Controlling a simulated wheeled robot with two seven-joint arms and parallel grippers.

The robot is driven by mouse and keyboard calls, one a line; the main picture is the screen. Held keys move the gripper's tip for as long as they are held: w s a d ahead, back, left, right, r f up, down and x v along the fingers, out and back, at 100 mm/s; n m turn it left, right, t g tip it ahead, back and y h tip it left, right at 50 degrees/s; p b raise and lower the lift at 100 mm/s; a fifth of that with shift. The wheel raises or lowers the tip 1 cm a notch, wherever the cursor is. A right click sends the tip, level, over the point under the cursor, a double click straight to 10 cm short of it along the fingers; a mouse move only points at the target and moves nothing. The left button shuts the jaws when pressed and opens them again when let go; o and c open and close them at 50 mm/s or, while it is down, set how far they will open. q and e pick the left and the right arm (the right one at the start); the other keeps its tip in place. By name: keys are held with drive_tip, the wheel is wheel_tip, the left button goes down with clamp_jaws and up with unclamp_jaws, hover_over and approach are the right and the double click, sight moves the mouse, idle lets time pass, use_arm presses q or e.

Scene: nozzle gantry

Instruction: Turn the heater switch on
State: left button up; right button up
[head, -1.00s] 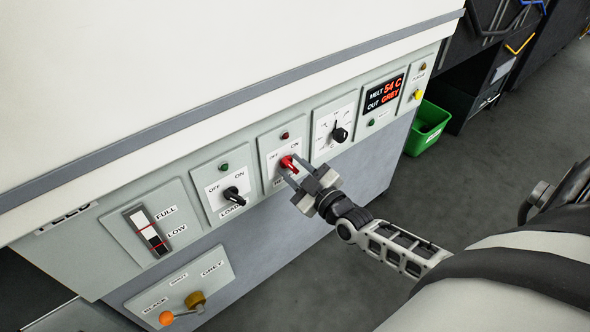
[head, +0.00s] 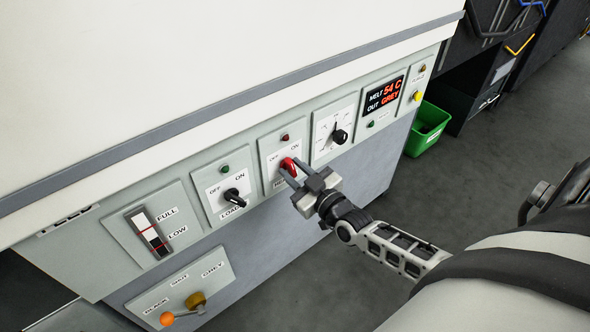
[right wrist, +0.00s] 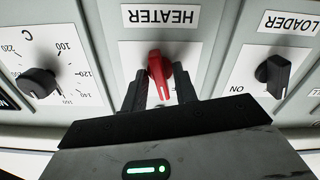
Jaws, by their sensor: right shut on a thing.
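The heater switch (head: 288,165) is a red knob on a panel marked OFF and ON. In the right wrist view the red knob (right wrist: 158,75) sits under the HEATER label, which appears upside down. My right gripper (head: 292,172) is shut on the knob, with one dark finger on each side of it in the right wrist view (right wrist: 159,90). The fingers partly hide the panel's lower part in the head view. A small dark red lamp (head: 286,137) sits above the switch. My left gripper is not in view.
The black loader switch (head: 232,194) is left of the heater and a black temperature dial (head: 340,136) is right. A green bin (head: 427,128) stands on the floor.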

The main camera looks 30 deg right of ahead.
drive_tip(key=m, duration=0.4)
drive_tip(key=shift+m, duration=0.3)
drive_tip(key=shift+f+m, duration=0.1)
drive_tip(key=shift+m, duration=1.9)
drive_tip(key=o, duration=0.6)
drive_tip(key=s+d+p, duration=0.1)
drive_tip(key=s, duration=1.5)
drive_tip(key=shift+d, duration=0.15)
